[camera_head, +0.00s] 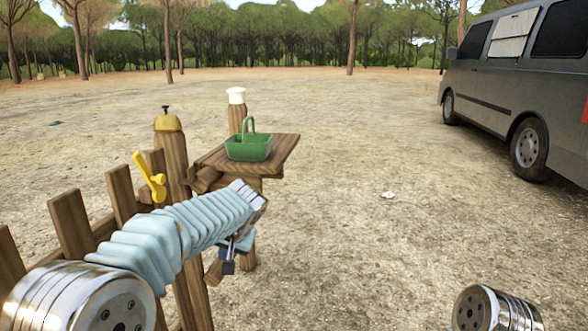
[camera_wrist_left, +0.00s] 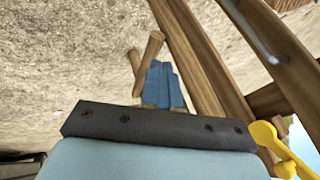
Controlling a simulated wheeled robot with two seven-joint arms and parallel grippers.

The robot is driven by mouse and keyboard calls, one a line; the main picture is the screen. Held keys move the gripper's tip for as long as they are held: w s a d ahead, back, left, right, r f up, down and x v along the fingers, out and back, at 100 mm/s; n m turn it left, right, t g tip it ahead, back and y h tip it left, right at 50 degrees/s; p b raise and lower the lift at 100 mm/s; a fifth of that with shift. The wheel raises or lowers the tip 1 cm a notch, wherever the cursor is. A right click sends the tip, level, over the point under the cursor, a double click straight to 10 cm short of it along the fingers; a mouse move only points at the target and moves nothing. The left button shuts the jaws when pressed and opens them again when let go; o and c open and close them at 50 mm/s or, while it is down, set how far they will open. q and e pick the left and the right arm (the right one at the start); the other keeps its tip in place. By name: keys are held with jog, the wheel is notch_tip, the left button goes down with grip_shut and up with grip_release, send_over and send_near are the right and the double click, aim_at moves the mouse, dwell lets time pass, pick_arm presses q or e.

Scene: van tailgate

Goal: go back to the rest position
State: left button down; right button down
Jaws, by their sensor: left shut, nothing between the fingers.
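My left arm comes in from the lower left in the head view, in a pale blue ribbed sleeve. My left gripper (camera_head: 229,266) is at its far end, beside the wooden post under the small shelf, pointing down. It is shut and empty. In the left wrist view a dark bar of my wrist crosses the picture, with a blue ridged piece (camera_wrist_left: 165,86) beyond it; I cannot tell what that piece is. Of my right arm only a metal joint shows at the lower right of the head view; its gripper is out of view.
A wooden fence (camera_head: 72,226) runs close by my left arm. A yellow tap-like handle (camera_head: 151,180), a brass bell (camera_head: 168,121), a green basket (camera_head: 248,147) on a wooden shelf (camera_head: 284,150) and a white-topped post (camera_head: 236,96) stand nearby. A grey van (camera_head: 500,95) is at right.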

pick_arm(q)
jog(key=s+d+f+g+h, duration=0.1)
jog(key=s+f+h, duration=0.15)
jog(key=f, duration=0.75)
jog(key=s+d+f+m+g+h, duration=0.1)
jog(key=s+f, duration=0.3)
jog(key=f, duration=0.6)
jog(key=s+d+f+g+h, duration=0.1)
jog(key=s+f+g+h, duration=0.15)
jog(key=f, duration=0.75)
jog(key=s+f+n, duration=0.1)
jog(key=s+f, duration=0.3)
jog(key=s, duration=0.3)
jog(key=s+d+f+n+h, duration=0.1)
jog(key=s+f, duration=0.3)
jog(key=s, duration=0.4)
jog(key=s+d+f+n+h, duration=0.1)
jog(key=s+f+n, duration=0.1)
jog(key=s+f, duration=0.2)
jog(key=s, duration=0.3)
jog(key=shift+s, duration=0.25)
